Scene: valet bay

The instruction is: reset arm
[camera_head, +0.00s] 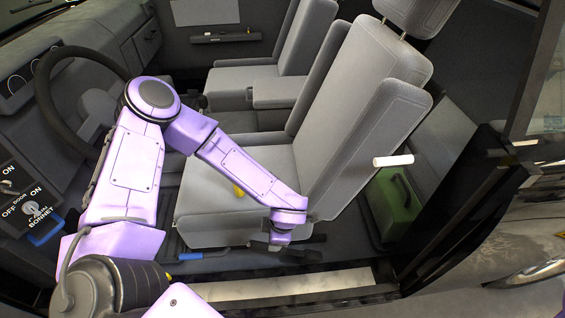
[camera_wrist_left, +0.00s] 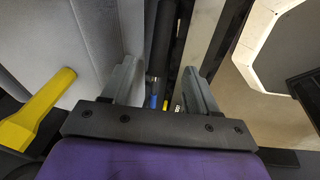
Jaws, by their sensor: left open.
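My left arm, in purple, reaches from the lower left of the head view across the front of the near seat (camera_head: 243,180). My left gripper (camera_head: 287,250) is low beside the seat's lower side, above the door sill. In the left wrist view its two grey fingers (camera_wrist_left: 162,85) stand wide apart, with nothing held between them. A dark bar runs beyond the gap, and small blue and yellow bits show there; I cannot tell what they are. My right gripper is not in view.
A yellow handle (camera_wrist_left: 35,112) lies left of the fingers in the wrist view. The steering wheel (camera_head: 42,100) and switch panel (camera_head: 22,195) are at the left. A blue-ended lever (camera_head: 205,255) is low by the seat. A green case (camera_head: 393,205) stands behind the seat.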

